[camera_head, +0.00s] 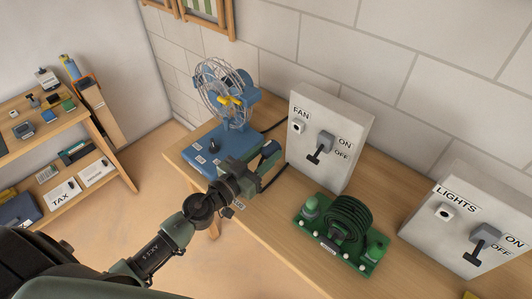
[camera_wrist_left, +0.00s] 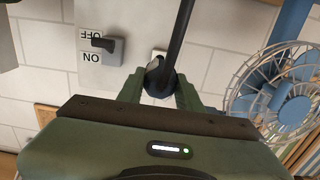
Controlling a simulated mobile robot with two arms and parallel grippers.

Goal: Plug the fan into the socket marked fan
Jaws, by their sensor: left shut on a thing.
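The blue fan (camera_head: 226,92) with a wire cage and yellow hub stands at the left end of the wooden bench. Right of it stands a grey panel (camera_head: 346,110) marked FAN, with a small white socket (camera_head: 298,127) and a switch lever (camera_head: 319,150) hanging down beside OFF. My left gripper (camera_head: 268,154) is in front of the panel's left edge, below the socket. In the left wrist view my left gripper (camera_wrist_left: 160,92) is shut on the dark plug (camera_wrist_left: 158,76), whose black cable (camera_wrist_left: 182,30) runs up the picture. The socket (camera_wrist_left: 158,54) shows partly behind the plug, and I cannot see them joined.
A green device with a coiled hose (camera_head: 347,220) sits on the bench right of my left gripper. A second panel (camera_head: 475,215) marked LIGHTS, with its own socket and lever, stands farther right. A wooden shelf (camera_head: 95,135) with boxes stands at the left, across open floor.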

